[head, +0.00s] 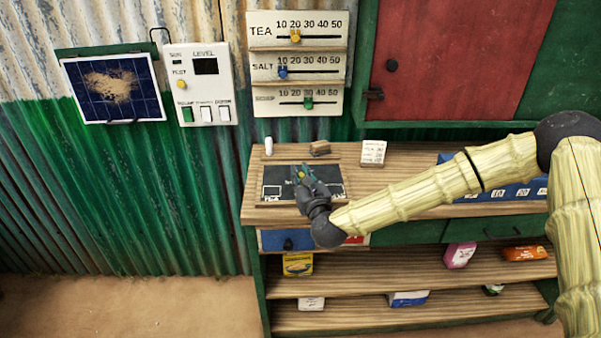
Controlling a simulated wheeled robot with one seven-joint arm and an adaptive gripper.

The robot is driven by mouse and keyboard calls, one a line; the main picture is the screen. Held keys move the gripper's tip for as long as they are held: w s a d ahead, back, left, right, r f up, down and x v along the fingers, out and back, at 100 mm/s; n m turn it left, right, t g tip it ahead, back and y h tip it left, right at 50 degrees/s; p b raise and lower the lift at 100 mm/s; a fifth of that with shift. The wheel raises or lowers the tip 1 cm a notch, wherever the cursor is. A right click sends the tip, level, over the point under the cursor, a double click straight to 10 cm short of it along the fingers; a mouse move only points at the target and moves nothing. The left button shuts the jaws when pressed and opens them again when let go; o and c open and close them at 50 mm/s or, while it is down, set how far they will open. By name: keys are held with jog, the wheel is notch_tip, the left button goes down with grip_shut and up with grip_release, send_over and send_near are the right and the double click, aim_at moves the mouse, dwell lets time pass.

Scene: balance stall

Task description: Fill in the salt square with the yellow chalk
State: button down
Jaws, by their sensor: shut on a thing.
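A dark slate (277,175) lies on the wooden counter, with small white outlined squares (272,192) along its near edge. Their labels are too small to read, so I cannot tell which is the salt square. My gripper (302,174) is over the middle of the slate, shut on what seems to be the yellow chalk, which shows only as a small yellow spot among green-marked fingers. The fingers hide the middle of the slate. I cannot tell whether the chalk touches it.
A white cylinder (268,146), a brown block (320,148) and a white card (373,152) stand behind the slate. A blue box (445,160) is on the right, behind my arm. Slider boards (298,29) and a switch panel (203,84) hang on the wall.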

jog(key=shift+a, duration=0.95)
jog(key=shift+a+r+p, duration=0.15)
jog(key=shift+a+p, duration=0.1)
jog(key=shift+p, duration=0.3)
jog(key=shift+w+d+p, duration=0.25)
jog(key=shift+d+p, duration=0.1)
jog(key=shift+d, duration=0.25)
jog(key=shift+w+a+f+b, duration=0.15)
jog(key=shift+a+f+b, duration=0.2)
jog(key=shift+b, duration=0.15)
jog(key=shift+w+d+r, duration=0.1)
jog(key=shift+d+r, duration=0.05)
jog(key=d+b, duration=0.1)
jog(key=d, duration=0.3)
jog(key=shift+d+b, duration=0.55)
jog(key=shift+d, duration=0.1)
jog(key=shift+d+f+b, duration=0.15)
jog(key=shift+f+b, duration=0.05)
jog(key=shift+b, duration=0.2)
jog(key=shift+r, duration=0.1)
jog(key=shift+a+b, duration=0.85)
jog(key=shift+a, duration=2.35)
jog(key=r, duration=0.3)
jog(key=shift+s+r, duration=0.15)
jog(key=shift+s, duration=0.05)
notch_tip(320, 180, up, 5)
jog(key=shift+p, duration=1)
